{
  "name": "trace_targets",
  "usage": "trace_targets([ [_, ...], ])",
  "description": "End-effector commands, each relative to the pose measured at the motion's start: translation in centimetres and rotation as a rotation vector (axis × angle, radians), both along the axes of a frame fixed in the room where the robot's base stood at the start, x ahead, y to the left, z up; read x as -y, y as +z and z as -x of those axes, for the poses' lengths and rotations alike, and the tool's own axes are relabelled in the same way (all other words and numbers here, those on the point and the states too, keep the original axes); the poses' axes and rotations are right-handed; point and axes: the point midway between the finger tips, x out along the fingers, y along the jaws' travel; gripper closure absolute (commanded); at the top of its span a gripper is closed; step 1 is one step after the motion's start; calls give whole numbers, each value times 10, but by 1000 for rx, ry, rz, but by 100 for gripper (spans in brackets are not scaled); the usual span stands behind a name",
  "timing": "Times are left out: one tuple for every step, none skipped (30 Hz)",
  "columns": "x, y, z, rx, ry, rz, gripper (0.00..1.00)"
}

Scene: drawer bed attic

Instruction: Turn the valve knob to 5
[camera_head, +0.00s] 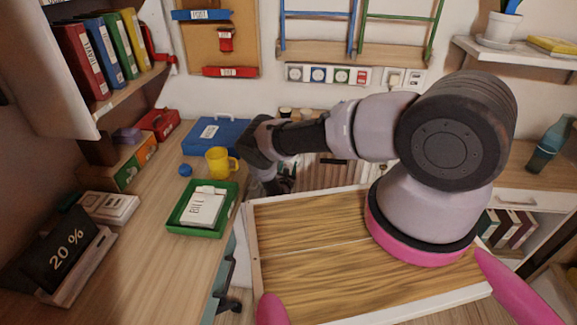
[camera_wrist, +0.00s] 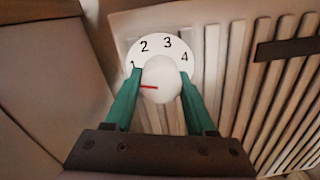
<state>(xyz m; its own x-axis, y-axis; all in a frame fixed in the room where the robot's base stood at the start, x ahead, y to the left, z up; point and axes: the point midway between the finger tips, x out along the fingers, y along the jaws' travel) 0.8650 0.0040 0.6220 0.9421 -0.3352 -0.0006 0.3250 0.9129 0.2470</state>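The valve knob (camera_wrist: 163,78) is round and white, with a red pointer line that points left, below the 1. Behind it is a white dial (camera_wrist: 154,45) with the numbers 1, 2, 3 and 4 visible. The rest of the dial is hidden by the knob and the fingers. My gripper (camera_wrist: 162,80) has its two green fingers on either side of the knob, one left and one right, very close to its edges. Whether both press on it is unclear. In the head view my arm hides the knob.
A ribbed cream radiator (camera_wrist: 257,85) stands behind the dial. In the head view, a desk (camera_head: 150,240) at left carries a green tray (camera_head: 177,228), a yellow mug (camera_head: 217,161) and a blue box (camera_head: 218,133). A wood-topped drawer unit (camera_head: 300,285) lies below my arm.

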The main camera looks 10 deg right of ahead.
Motion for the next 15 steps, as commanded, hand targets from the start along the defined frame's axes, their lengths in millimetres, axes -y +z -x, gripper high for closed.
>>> trace_targets([
  [0,0,0,0,-1,0,91],
  [0,0,0,0,-1,0,100],
  [0,0,0,0,-1,-1,100],
  [0,0,0,0,-1,-1,100],
  [0,0,0,0,-1,-2,100],
  [0,0,0,1,-1,-5,100],
  [0,0,0,2,-1,-8,100],
  [0,0,0,4,-1,-11,100],
  [0,0,0,6,-1,-18,100],
  [0,0,0,8,-1,-25,100],
  [0,0,0,11,-1,-34,100],
  [0,0,0,16,-2,-49,100],
  [0,0,0,20,-2,-60,100],
  [0,0,0,24,-1,-74,100],
  [0,0,0,31,-1,-95,100],
])
